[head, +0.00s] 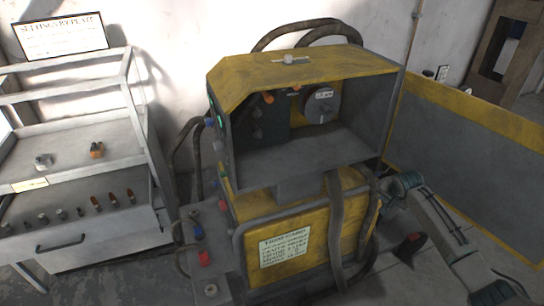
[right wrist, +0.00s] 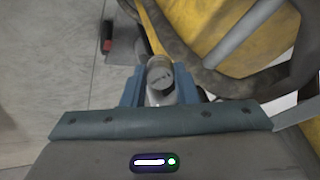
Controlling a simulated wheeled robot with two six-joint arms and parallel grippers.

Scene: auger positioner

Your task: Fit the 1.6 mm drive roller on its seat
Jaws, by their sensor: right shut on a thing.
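My right gripper (right wrist: 160,88) is shut on a small round grey metal piece, which looks like the drive roller (right wrist: 159,73). Faint marking shows on its face, too small to read. In the head view my right arm comes in from the lower right, and its gripper end (head: 386,192) is beside the right side of the yellow machine (head: 300,72), partly hidden by hoses. The machine's front bay is open. A dark panel with small coloured parts (head: 257,118) is inside at the left; I cannot make out the roller seat. My left gripper is not in view.
A grey disc (head: 322,105) with a label sits at the back of the bay. At left, a white rack (head: 95,140) holds small parts, with several more in its open drawer (head: 90,232). Black hoses (head: 337,225) and a yellow-grey panel (head: 470,165) flank the right side.

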